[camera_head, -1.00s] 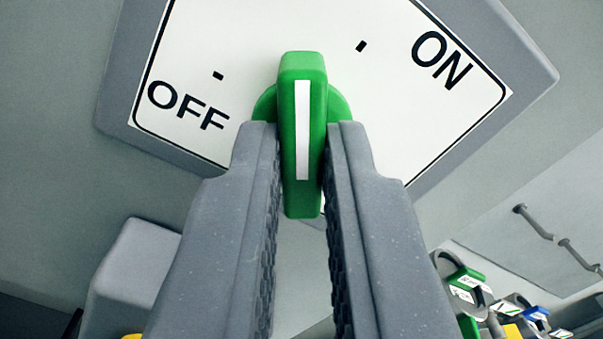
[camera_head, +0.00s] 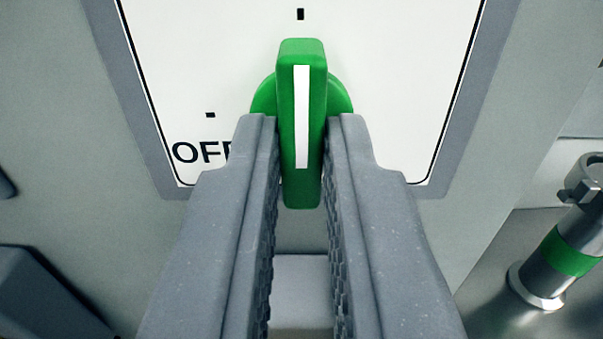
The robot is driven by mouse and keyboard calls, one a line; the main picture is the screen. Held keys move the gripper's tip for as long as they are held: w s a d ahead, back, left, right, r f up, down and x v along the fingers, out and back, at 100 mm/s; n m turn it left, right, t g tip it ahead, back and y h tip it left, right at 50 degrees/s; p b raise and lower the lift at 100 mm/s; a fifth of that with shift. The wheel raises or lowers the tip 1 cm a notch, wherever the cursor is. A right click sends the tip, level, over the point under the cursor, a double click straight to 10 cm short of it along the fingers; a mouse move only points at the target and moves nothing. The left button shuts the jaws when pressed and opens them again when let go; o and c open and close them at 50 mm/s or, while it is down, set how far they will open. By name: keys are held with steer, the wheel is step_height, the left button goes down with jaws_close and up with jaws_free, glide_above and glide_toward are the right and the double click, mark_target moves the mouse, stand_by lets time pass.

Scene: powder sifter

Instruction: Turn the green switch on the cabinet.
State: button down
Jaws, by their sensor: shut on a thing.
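The green switch (camera_head: 302,110) sits on a white plate (camera_head: 400,95) with a grey border on the cabinet (camera_head: 530,90). Its handle is upright in the picture, with a white stripe down its front. My gripper (camera_head: 302,135) is shut on the handle, one finger on each side. The stripe lines up with a black mark (camera_head: 300,14) at the top of the plate. Another black mark (camera_head: 210,115) is to the left, above the partly hidden word OFF (camera_head: 197,153). The word ON is not in view.
A metal pipe with a green band (camera_head: 572,254) stands at the lower right. A dark grey shape (camera_head: 45,295) is at the lower left. A pale block (camera_head: 302,290) shows between my fingers.

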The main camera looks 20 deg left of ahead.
steer(key=shift+f, duration=0.2)
steer(key=c, duration=1.5)
jaws_free()
steer(key=shift+r, duration=0.1)
steer(key=b+v, duration=0.6)
steer(key=v, duration=0.7)
steer(key=shift+s+d, duration=0.1)
steer(key=shift+s, duration=0.25)
